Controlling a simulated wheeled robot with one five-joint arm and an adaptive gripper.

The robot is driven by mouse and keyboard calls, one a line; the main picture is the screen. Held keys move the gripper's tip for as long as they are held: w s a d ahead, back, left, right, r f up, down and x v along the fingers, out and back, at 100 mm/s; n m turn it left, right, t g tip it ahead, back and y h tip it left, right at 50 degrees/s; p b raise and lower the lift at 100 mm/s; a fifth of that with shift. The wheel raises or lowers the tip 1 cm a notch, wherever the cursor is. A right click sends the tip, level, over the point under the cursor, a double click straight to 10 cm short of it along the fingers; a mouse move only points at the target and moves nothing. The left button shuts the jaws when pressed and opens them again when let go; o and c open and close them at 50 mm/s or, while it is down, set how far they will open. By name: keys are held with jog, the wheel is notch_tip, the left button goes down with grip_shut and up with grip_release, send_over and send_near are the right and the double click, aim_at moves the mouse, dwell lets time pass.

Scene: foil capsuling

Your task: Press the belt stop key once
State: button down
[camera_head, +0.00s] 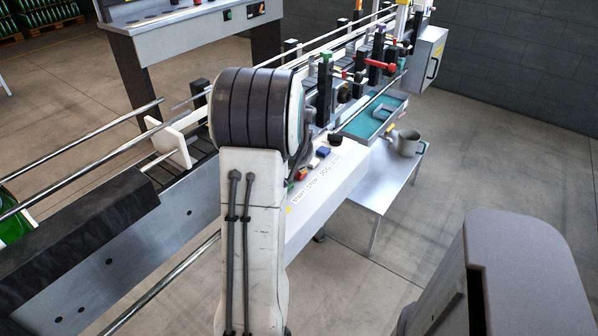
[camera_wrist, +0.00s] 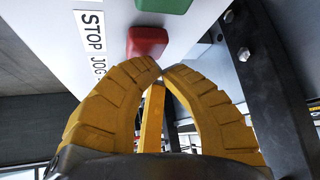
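The belt stop key is a red key (camera_wrist: 147,41) on the pale panel (camera_wrist: 108,8), beside a printed STOP label (camera_wrist: 92,30) in the wrist view. In the head view the red key (camera_head: 302,174) shows small, just right of my arm. My gripper (camera_wrist: 161,68) has yellow ribbed fingers whose tips meet, with nothing seen between them. The tips are just below the red key in the wrist picture; I cannot tell whether they touch it. In the head view my arm hides the gripper.
A green key (camera_wrist: 163,5) sits beside the red one. A blue key (camera_head: 323,151) and a black knob (camera_head: 335,138) are farther along the panel. A dark bracket (camera_wrist: 262,70) with bolts stands close right of the fingers. A metal jug (camera_head: 408,143) stands on a side table.

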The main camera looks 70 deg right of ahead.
jog(key=shift+f+b, duration=0.6)
dwell(0.6)
jog(key=shift+r, duration=0.15)
jog(key=shift+r+p, duration=0.6)
jog(key=shift+r, duration=0.3)
jog(key=shift+r, duration=0.1)
jog(key=shift+r+p, duration=1.7)
jog(key=shift+r, duration=0.7)
